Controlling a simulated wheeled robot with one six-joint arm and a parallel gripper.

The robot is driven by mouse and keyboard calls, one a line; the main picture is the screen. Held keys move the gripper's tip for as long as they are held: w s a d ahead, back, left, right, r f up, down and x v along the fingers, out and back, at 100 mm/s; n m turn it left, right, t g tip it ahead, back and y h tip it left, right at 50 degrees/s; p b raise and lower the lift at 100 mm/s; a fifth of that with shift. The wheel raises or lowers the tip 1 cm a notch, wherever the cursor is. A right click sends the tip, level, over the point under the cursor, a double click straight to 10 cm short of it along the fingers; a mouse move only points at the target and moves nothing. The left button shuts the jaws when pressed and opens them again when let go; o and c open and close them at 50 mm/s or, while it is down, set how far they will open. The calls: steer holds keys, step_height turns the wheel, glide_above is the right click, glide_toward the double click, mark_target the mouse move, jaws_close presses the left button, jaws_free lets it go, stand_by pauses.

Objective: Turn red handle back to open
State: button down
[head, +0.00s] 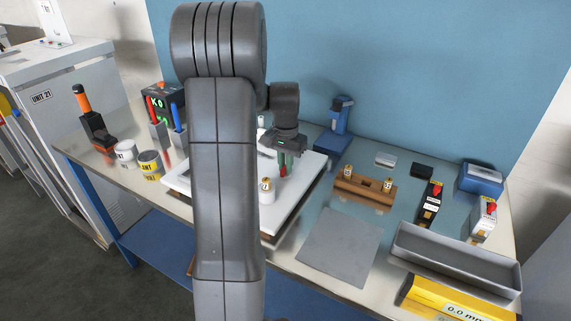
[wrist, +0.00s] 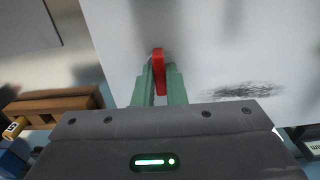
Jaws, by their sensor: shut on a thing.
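My gripper (head: 284,172) is over the white board on the bench, its green fingers pointing down. In the wrist view the fingers (wrist: 158,85) are shut on a narrow red piece, the red handle (wrist: 158,58), whose end sticks out beyond them. A little red also shows between the fingers in the head view. What the handle is fixed to is hidden, and I cannot tell how far it is turned.
The white board (head: 305,178) has a dark smudge in the wrist view. A small bottle (head: 266,188) stands left of my gripper. Red-topped units (head: 431,203) stand farther right. A grey mat (head: 340,246) lies bare.

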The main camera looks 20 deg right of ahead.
steer(key=c, duration=1.5)
jaws_free()
steer(key=shift+r, duration=0.1)
step_height(320, 180, up, 14)
steer(key=shift+f, duration=0.15)
steer(key=shift+f, duration=0.15)
step_height(320, 180, down, 14)
steer(key=shift+r, duration=0.2)
